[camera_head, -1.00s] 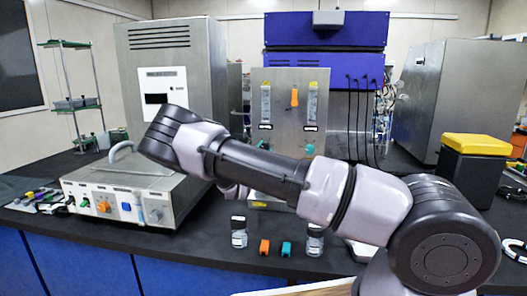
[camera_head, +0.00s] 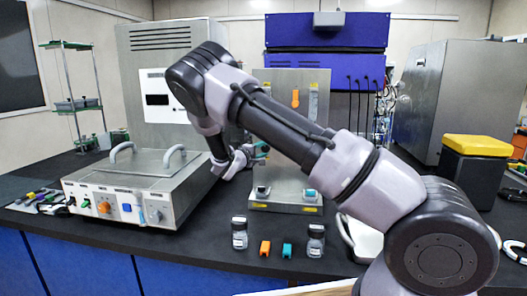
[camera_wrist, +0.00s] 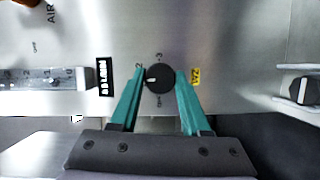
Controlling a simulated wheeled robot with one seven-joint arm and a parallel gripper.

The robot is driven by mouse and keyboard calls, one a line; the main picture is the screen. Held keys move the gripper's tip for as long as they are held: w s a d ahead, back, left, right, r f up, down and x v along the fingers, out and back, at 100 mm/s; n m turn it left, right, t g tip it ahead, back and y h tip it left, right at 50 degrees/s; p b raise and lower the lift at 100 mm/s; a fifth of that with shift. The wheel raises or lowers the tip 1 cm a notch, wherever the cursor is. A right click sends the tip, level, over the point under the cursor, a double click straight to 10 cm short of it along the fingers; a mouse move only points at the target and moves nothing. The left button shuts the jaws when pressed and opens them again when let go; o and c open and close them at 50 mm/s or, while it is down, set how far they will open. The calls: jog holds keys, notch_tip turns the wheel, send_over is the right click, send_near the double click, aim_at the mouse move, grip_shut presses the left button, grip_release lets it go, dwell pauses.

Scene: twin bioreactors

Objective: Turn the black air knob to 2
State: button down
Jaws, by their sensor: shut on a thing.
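The black air knob (camera_wrist: 160,80) sits on a brushed metal panel (camera_wrist: 225,40) in the wrist view. Its white mark points to the left of that picture, and small dial figures surround it; a 2 seems to stand at its upper left. My gripper (camera_wrist: 158,76) has its two teal fingers on either side of the knob, shut on it. In the head view my gripper (camera_head: 262,150) is at the panel front (camera_head: 277,76), and my arm hides the knob.
A clear flow tube (camera_wrist: 45,78) and a yellow label (camera_wrist: 196,77) flank the knob. Small bottles (camera_head: 239,233) and orange (camera_head: 265,247) and teal (camera_head: 287,250) pieces stand on the bench in front. A control box with handles (camera_head: 120,195) stands left.

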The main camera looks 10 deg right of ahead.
jog(key=m+y, duration=0.1)
jog(key=m, duration=0.1)
jog(key=m+g+y, duration=0.1)
jog(key=m, duration=0.2)
jog(key=shift+s+m+y, duration=0.1)
jog(key=shift+m+y, duration=0.2)
jog(key=shift+y, duration=0.1)
dwell(0.5)
jog(key=shift+c, duration=1.9)
grip_release()
jog(key=shift+r, duration=0.1)
jog(key=v, duration=1)
jog(key=shift+s+a, duration=0.2)
jog(key=shift+s, duration=0.1)
